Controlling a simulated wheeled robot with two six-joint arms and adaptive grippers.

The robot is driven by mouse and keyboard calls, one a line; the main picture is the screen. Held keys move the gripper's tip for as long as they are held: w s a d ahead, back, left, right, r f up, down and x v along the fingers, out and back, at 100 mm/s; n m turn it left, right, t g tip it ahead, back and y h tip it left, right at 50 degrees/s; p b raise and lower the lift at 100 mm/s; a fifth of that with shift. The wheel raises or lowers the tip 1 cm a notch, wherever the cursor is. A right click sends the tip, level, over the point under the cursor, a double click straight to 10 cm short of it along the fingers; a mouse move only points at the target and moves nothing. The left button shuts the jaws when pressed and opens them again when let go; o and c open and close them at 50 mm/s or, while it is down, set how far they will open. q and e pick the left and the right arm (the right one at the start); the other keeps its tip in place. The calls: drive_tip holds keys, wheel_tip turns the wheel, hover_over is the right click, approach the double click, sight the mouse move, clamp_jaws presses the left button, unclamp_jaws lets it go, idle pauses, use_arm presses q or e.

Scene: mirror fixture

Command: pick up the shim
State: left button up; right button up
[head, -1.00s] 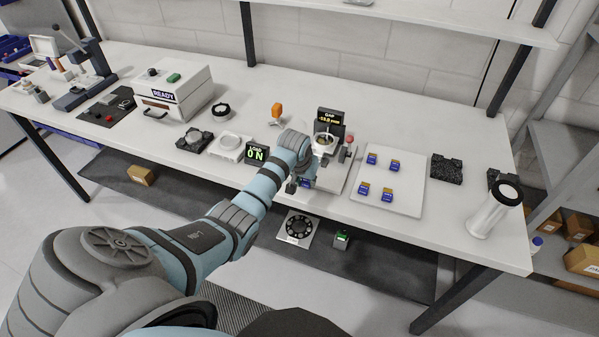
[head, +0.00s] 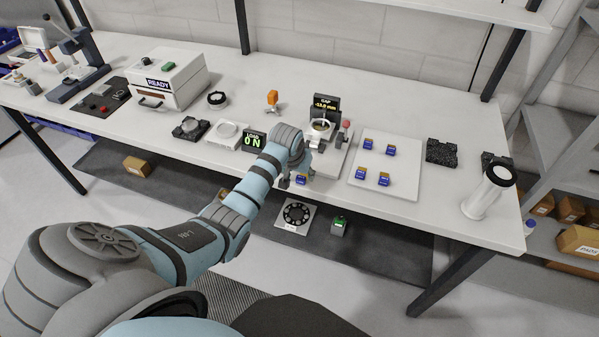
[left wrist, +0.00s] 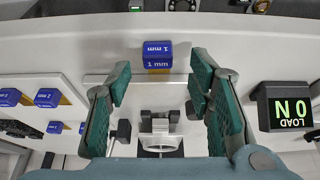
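A blue shim block marked 1 mm (left wrist: 157,56) sits near the front edge of the white bench, with a little orange-brown showing beside it. It also shows in the head view (head: 302,179), partly hidden by my left gripper (head: 294,181). In the left wrist view my left gripper (left wrist: 161,78) is open and empty. Its green-padded fingers stand apart to either side of the shim's line, and the shim lies just beyond the tips. I see no contact. My right gripper is not in view.
A white tray (head: 405,193) with several other blue shims lies to the right. The gap fixture (head: 321,130) stands just behind the gripper. A LOAD display reading 0 N (head: 253,140) is on the left. A white cylinder (head: 488,192) stands at the right bench end.

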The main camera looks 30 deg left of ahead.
use_arm(q)
drive_tip(key=v, duration=1.2)
drive_tip(key=shift+s, duration=0.1)
